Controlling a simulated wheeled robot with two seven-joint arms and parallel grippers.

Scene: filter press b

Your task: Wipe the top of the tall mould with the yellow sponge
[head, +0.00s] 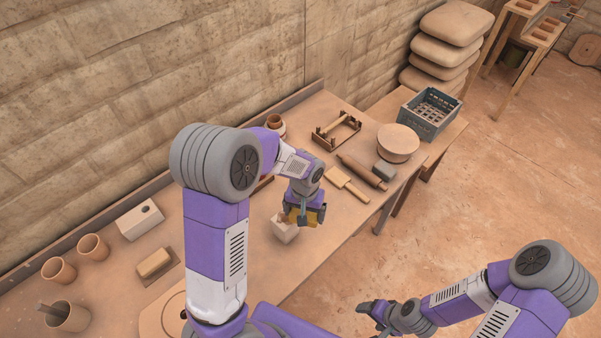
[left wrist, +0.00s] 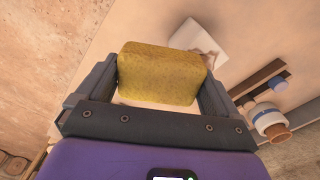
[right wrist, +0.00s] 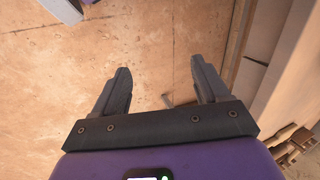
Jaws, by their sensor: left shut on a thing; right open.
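My left gripper (head: 304,213) is shut on the yellow sponge (left wrist: 160,73). The sponge shows between the two fingers in the left wrist view, and only partly in the head view. The pale, tall mould (head: 284,231) stands near the table's front edge, just below and left of the gripper in the head view. It also shows beyond the sponge in the left wrist view (left wrist: 201,42), with a brownish patch at its top. I cannot tell whether sponge and mould touch. My right gripper (right wrist: 161,78) is open and empty over the floor, away from the table.
A white block with a hole (head: 140,220), several clay pots (head: 93,247) and a tan block on a board (head: 155,263) stand at left. A wooden paddle (head: 346,184), rolling pin (head: 362,171), round disc (head: 398,142) and blue crate (head: 430,111) lie farther right.

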